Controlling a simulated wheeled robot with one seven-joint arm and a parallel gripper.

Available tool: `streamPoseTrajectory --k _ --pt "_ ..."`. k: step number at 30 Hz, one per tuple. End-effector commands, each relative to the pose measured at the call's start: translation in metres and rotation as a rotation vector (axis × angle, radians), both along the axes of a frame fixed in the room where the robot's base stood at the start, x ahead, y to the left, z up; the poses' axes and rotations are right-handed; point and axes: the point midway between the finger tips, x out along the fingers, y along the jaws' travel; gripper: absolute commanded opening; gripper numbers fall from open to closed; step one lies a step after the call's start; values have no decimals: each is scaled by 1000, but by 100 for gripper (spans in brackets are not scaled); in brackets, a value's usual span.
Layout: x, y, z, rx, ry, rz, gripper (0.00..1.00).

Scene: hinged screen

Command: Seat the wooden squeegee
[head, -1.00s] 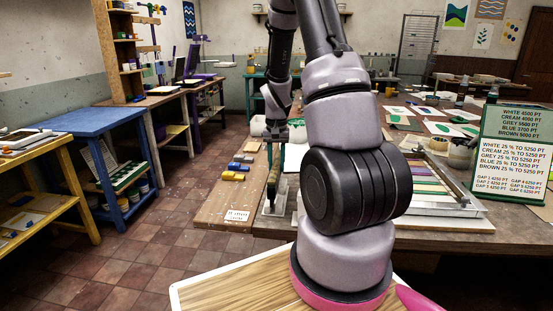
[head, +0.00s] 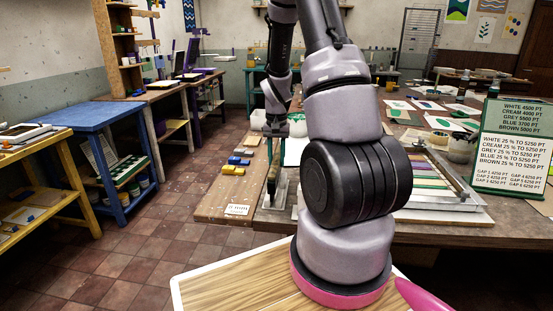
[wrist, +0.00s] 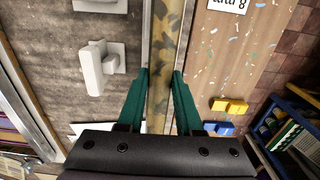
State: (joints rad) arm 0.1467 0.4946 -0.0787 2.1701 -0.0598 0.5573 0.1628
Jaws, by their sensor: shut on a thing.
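The wooden squeegee is a long bar with a mottled brown and olive stain. It shows in the wrist view (wrist: 165,50), running up the picture between my green fingers. My gripper (wrist: 161,75) is shut on its sides. In the head view my gripper (head: 273,158) points down at the left part of the big table, over a pale metal tray or holder (head: 283,192). My arm and the gripper hide most of the squeegee there. I cannot tell whether its lower edge touches the holder.
A screen frame (head: 465,203) with coloured strips and a dark bar lies on the table to the right, partly behind my arm. Yellow and blue blocks (head: 238,161) and a label card (head: 237,210) lie left of the holder. A green text board (head: 512,145) stands far right.

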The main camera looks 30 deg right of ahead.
Motion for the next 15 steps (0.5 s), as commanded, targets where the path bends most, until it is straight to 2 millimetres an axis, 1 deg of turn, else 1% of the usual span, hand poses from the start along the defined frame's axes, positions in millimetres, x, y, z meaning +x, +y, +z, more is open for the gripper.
streamPoseTrajectory --k 15 --pt "0 0 -21 1 1 0 0"
